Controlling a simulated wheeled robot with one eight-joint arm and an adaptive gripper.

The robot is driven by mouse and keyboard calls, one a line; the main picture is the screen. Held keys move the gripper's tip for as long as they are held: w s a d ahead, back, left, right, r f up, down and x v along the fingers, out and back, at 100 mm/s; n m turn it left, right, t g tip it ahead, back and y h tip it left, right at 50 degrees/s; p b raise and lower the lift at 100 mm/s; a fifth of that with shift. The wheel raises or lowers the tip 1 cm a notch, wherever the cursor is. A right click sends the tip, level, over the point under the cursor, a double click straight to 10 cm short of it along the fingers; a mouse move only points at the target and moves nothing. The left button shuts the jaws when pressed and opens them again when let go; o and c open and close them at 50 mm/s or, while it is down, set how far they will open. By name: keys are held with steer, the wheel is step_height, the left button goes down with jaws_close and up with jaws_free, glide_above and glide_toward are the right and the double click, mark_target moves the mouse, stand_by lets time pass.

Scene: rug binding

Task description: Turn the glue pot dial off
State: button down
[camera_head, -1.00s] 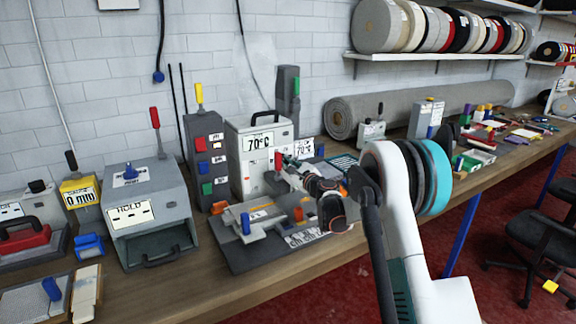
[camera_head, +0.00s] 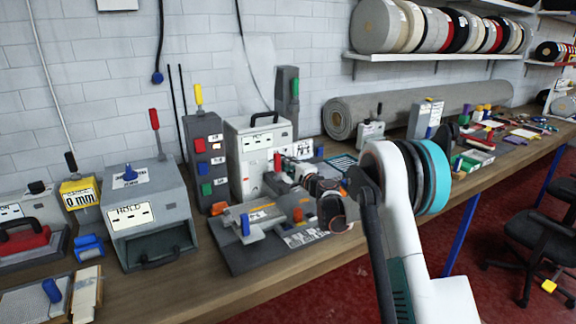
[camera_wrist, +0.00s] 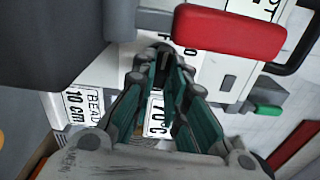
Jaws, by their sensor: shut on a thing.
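The glue pot (camera_head: 245,165) is a pale grey box with a black top handle, standing against the wall in the head view. Its display (camera_head: 257,142) shows short dark marks that I cannot read as a number. My gripper (camera_head: 288,170) reaches in from the right to the pot's front right side. In the wrist view my gripper (camera_wrist: 164,58) has its teal fingers drawn together at the tips on a small dark part, which looks like the dial. The fingers hide most of it, so its pointer setting cannot be read.
A red handle (camera_wrist: 230,30) is close beside the fingertips in the wrist view. A grey column with coloured switches (camera_head: 205,160) stands left of the pot. A grey fixture (camera_head: 250,255) lies in front. A rolled grey rug (camera_head: 420,105) lies behind to the right.

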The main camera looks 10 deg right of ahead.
steer(key=shift+f+n, duration=0.1)
steer(key=shift+n, duration=0.5)
steer(key=c, duration=1.9)
jaws_free()
steer(key=shift+s, duration=0.1)
steer(key=v, duration=1.2)
